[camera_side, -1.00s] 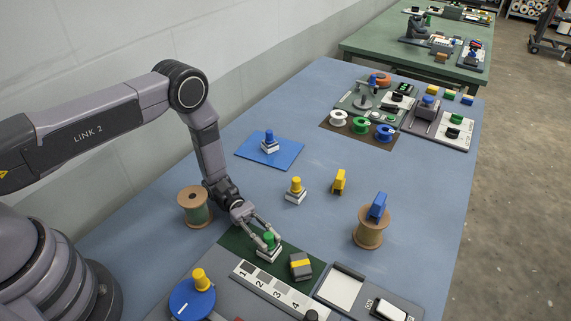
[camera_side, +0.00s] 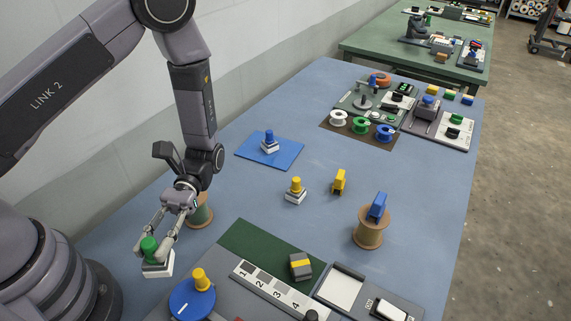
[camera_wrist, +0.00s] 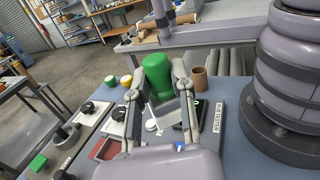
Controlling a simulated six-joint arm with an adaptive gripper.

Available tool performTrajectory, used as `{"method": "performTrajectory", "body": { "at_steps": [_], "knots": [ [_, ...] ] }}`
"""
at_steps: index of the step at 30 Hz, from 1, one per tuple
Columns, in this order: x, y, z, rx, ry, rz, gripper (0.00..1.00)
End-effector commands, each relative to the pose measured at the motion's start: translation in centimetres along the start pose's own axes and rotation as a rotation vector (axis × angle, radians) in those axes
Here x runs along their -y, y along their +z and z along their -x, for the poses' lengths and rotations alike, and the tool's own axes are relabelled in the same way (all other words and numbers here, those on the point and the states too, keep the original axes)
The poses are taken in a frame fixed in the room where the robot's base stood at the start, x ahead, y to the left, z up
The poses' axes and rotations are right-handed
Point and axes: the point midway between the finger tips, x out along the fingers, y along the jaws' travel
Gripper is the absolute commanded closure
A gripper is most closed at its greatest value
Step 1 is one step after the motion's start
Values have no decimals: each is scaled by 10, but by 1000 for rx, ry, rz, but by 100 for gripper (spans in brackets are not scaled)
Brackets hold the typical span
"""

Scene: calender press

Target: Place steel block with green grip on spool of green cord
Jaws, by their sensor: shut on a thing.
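My gripper (camera_side: 150,236) is shut on the green grip of the steel block (camera_side: 157,263) and holds it in the air at the left of the table, near my base. In the wrist view the green grip (camera_wrist: 158,76) sits between the two fingers. The spool of green cord (camera_side: 201,213) stands upright on the table behind my gripper, partly hidden by it. Its green winding shows between tan flanges. The block is apart from the spool, in front and to the left of it in the side view.
A tan spool (camera_side: 370,232) carries a blue piece (camera_side: 377,205). A blue turntable (camera_side: 190,303) with a yellow-gripped piece stands at the front. A dark green mat (camera_side: 258,246) and a grey-yellow block (camera_side: 301,266) lie nearby. Yellow-gripped block (camera_side: 295,192) and blue mat (camera_side: 256,152) are farther back.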

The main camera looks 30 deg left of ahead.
Motion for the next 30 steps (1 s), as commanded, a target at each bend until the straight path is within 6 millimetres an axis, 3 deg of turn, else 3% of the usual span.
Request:
{"method": "performTrajectory", "body": {
  "at_steps": [3,6,10,13,18,24,30],
  "knots": [
    [52,26,-21,-2,-292,-1,100],
    [93,44,-26,-2,-519,-1,100],
    [138,64,-21,-1,-794,-1,100],
    [155,61,-9,2,-1075,1,100],
    [166,58,26,3,-1545,1,100],
    [146,51,64,4,-2020,2,100],
    [126,44,80,0,-2236,1,100]
  ]
}}
